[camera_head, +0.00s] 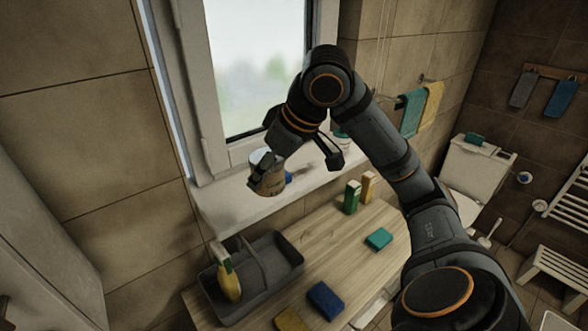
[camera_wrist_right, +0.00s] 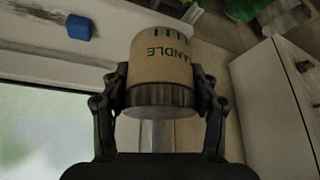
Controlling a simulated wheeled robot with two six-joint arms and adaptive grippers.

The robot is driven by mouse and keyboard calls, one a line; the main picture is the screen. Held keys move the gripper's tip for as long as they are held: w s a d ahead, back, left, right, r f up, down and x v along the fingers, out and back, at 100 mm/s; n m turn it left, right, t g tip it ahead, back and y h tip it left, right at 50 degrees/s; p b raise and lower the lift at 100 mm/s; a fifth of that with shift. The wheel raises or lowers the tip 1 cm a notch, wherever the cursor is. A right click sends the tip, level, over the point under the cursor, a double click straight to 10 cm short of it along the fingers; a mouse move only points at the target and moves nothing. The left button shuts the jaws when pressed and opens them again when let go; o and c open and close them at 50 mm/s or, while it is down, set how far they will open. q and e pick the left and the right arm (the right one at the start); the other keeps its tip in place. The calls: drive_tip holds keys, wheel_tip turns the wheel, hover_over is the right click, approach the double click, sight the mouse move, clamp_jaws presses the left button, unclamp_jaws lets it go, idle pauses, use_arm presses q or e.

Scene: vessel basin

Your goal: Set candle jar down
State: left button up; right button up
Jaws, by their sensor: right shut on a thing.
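The candle jar (camera_head: 270,184) has a tan label; in the right wrist view, the jar (camera_wrist_right: 160,58) shows the word CANDLE upside down and a dark grey band at its near end. My right gripper (camera_head: 266,165) is shut on the jar's sides, with one finger on each side in the right wrist view (camera_wrist_right: 162,80). In the head view the jar overlaps the white window sill (camera_head: 228,208); I cannot tell whether it touches it. My left gripper is not in view.
A small blue object (camera_wrist_right: 78,27) lies on the sill near the jar. The sill's left part is clear.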

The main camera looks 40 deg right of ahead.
drive_tip(key=shift+s+d+r, duration=0.1)
drive_tip(key=shift+d+r, duration=0.05)
drive_tip(key=shift+r, duration=0.25)
drive_tip(key=w+f+p, duration=0.2)
drive_tip(key=w+f, duration=0.1)
drive_tip(key=w, duration=0.1)
drive_tip(key=w+f+p, duration=0.3)
drive_tip(key=w, duration=0.1)
drive_tip(key=w+f+p, duration=0.2)
drive_tip(key=w+p, duration=0.1)
drive_tip(key=w, duration=0.2)
drive_tip(key=shift+a+f, duration=0.35)
drive_tip(key=shift+f, duration=0.05)
drive_tip(key=shift+w+f, duration=0.2)
drive_tip(key=shift+f, duration=0.05)
drive_tip(key=shift+w+f, duration=0.25)
drive_tip(key=shift+f, duration=0.05)
wheel_tip(320, 180, down, 2)
drive_tip(key=shift+w+f+p, duration=0.1)
drive_tip(key=shift+f+p, duration=0.1)
drive_tip(key=shift+p, duration=1.05)
drive_tip(key=shift+f, duration=0.45)
